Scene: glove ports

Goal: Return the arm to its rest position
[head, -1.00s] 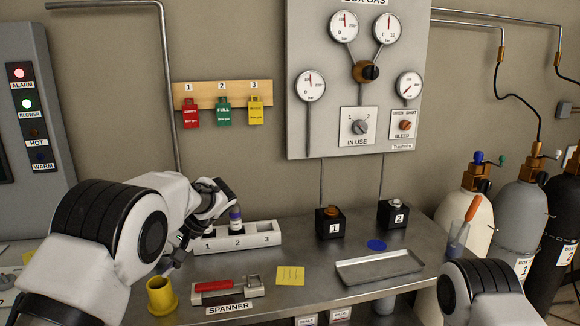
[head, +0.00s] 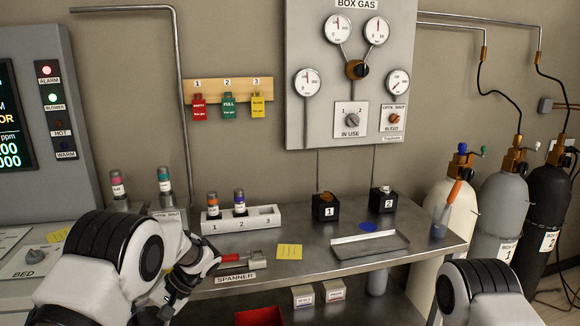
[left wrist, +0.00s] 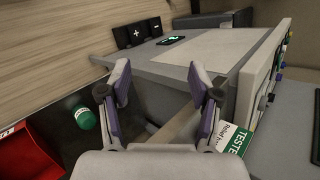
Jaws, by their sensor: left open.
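My left arm (head: 95,260) comes in from the left of the head view, bent low at the bench's front left edge. Its dark wrist (head: 170,290) points down and hides part of the spanner place. In the left wrist view my left gripper (left wrist: 160,80) is open, with its two purple-padded fingers apart and nothing between them. A grey panel or cabinet side (left wrist: 165,75) lies beyond the fingers. Of my right arm, only a white and black link (head: 485,290) shows at the bottom right; its gripper is out of view.
A tray (head: 372,252) lies right. A red bin (head: 258,317) is below; a green-capped item (left wrist: 83,118) shows in the wrist view.

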